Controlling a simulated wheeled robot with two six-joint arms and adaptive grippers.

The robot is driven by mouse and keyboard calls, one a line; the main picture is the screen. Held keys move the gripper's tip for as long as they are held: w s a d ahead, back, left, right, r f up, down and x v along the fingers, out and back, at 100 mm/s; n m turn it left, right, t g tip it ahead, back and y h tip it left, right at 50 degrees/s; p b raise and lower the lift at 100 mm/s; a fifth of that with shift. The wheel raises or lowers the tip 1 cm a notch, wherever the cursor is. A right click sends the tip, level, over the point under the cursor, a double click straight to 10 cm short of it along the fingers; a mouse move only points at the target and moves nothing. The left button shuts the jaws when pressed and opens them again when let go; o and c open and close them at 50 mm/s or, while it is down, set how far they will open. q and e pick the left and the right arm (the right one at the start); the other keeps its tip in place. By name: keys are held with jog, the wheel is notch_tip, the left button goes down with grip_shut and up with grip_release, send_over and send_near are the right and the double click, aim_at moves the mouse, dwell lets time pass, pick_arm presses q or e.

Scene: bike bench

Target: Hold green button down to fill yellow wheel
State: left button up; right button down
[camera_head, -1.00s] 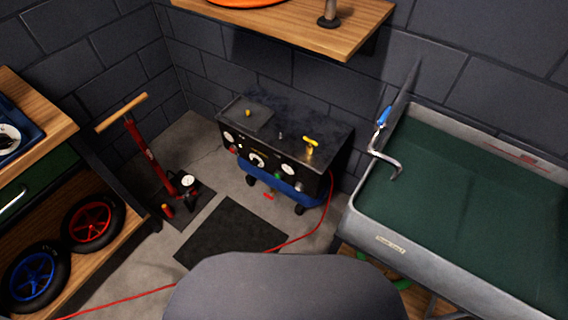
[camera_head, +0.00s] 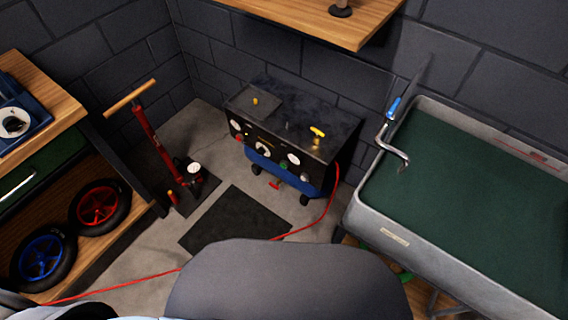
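The black and blue compressor (camera_head: 288,135) stands on the floor against the back wall. Its front panel has several gauges and knobs, and a small green spot (camera_head: 283,160) that may be the green button. A yellow handle (camera_head: 317,132) and a small yellow knob (camera_head: 255,101) sit on its top. A red hose (camera_head: 322,215) runs from its right side across the floor to the lower left. No yellow wheel shows; a red wheel (camera_head: 99,206) and a blue wheel (camera_head: 43,257) stand on the low shelf at left. Neither gripper is in view.
A red floor pump (camera_head: 146,140) stands left of the compressor. A black mat (camera_head: 235,222) lies in front of it. A grey sink (camera_head: 374,232) with a tap stands at right. A wooden shelf (camera_head: 300,22) overhangs behind. A workbench (camera_head: 50,90) is at left.

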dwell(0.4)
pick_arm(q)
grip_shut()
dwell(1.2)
